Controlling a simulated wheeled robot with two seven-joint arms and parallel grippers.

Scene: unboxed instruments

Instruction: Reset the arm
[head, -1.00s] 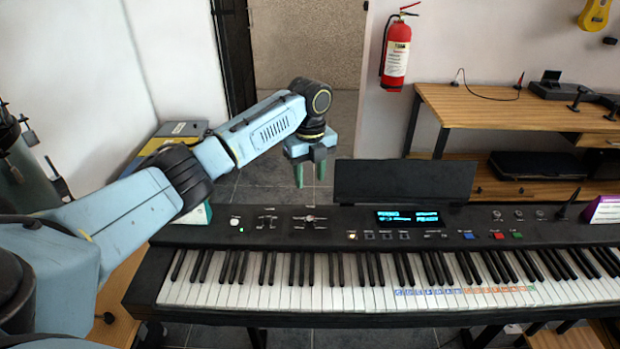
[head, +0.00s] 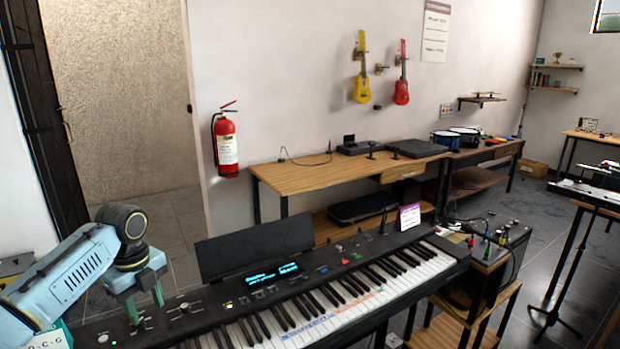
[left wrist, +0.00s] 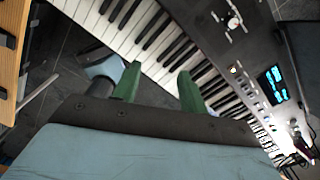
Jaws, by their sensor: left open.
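My left gripper (head: 145,302) hangs over the left end of the black keyboard's panel in the head view, with its arm coming in from the left. In the left wrist view its two green fingers (left wrist: 160,85) stand apart with nothing between them. The keyboard (head: 330,262) shows its white and black keys, a lit blue display and coloured buttons. Its keys also show under the fingers in the left wrist view (left wrist: 165,40). I cannot tell whether the fingertips touch it. My right gripper is not in view.
A wooden bench (head: 300,178) stands along the wall behind the keyboard. A black amplifier (head: 495,262) on a wooden stand is at its right end. A red fire extinguisher (head: 226,145) and two small guitars hang on the wall.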

